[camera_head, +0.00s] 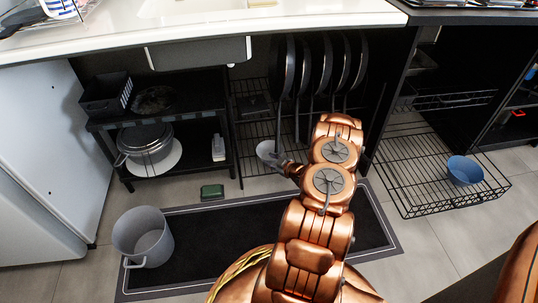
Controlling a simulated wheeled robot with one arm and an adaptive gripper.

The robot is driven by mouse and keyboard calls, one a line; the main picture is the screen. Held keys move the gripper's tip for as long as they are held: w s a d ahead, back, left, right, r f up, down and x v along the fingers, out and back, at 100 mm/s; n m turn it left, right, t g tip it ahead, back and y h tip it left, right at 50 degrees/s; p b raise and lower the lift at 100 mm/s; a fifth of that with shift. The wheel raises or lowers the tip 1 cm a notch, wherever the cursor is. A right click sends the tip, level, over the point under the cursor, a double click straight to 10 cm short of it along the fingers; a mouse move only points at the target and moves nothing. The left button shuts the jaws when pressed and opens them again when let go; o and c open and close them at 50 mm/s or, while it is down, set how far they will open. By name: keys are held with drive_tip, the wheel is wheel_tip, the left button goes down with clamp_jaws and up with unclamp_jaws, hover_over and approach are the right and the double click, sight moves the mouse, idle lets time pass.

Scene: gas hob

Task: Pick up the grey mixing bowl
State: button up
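A small light-grey, bowl-like thing (267,149) shows below the hanging pans; I take it to be the grey mixing bowl. My copper arm reaches forward from the bottom of the view. My gripper (287,165) is at its end, small and dark, right at the lower right side of the bowl. They look to be touching or nearly so. The fingers are too small and partly hidden to show whether they are closed on the rim. What bears the bowl cannot be made out.
Several dark pans (322,62) hang just above. A shelf unit (162,112) with a pot (146,142) stands left. A blue bowl (465,170) sits in the pulled-out wire basket (420,180).

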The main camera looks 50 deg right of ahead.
drive_tip(key=x, duration=0.1)
drive_tip(key=b+x, duration=0.2)
drive_tip(key=x, duration=0.1)
drive_tip(key=shift+w+a+f, duration=0.1)
drive_tip(key=shift+a+f, duration=0.05)
drive_tip(key=shift+a, duration=0.15)
drive_tip(key=shift+w, duration=0.25)
drive_tip(key=shift+c, duration=0.5)
clamp_jaws()
